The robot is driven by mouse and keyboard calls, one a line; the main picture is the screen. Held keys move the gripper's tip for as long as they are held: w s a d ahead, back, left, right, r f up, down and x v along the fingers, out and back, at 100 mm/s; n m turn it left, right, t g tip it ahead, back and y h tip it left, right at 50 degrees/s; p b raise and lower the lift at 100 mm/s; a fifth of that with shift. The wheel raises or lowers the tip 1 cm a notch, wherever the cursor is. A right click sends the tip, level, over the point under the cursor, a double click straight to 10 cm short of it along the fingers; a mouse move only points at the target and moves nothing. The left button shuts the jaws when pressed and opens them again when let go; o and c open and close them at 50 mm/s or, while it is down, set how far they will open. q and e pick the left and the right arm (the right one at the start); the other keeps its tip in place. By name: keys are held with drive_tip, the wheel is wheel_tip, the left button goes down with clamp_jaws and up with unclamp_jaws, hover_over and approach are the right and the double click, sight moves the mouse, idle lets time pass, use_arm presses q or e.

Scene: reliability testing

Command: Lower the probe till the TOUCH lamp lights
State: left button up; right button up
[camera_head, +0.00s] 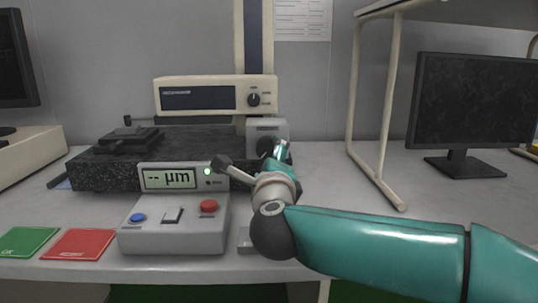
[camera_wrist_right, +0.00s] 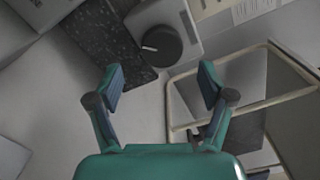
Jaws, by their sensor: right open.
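The measuring instrument has a dark granite base (camera_head: 95,168), a grey column block (camera_head: 268,127) and a wide drive unit (camera_head: 205,95) above. I cannot make out the probe. A black round knob (camera_wrist_right: 162,46) on the grey block shows in the right wrist view. My right gripper (camera_wrist_right: 160,75) is open, its fingers apart with the knob ahead between them, not gripped. In the head view my right gripper (camera_head: 274,153) partly covers the block's front. My left gripper is out of view.
A control box (camera_head: 172,240) with blue and red buttons and a rocker switch stands in front. Green (camera_head: 27,242) and red (camera_head: 78,244) pads lie to its left. A pale shelf frame (camera_head: 386,110) and monitor (camera_head: 470,105) stand right; bare bench lies between.

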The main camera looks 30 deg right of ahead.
drive_tip(key=v, duration=0.6)
drive_tip(key=shift+f, duration=0.1)
idle(1.4)
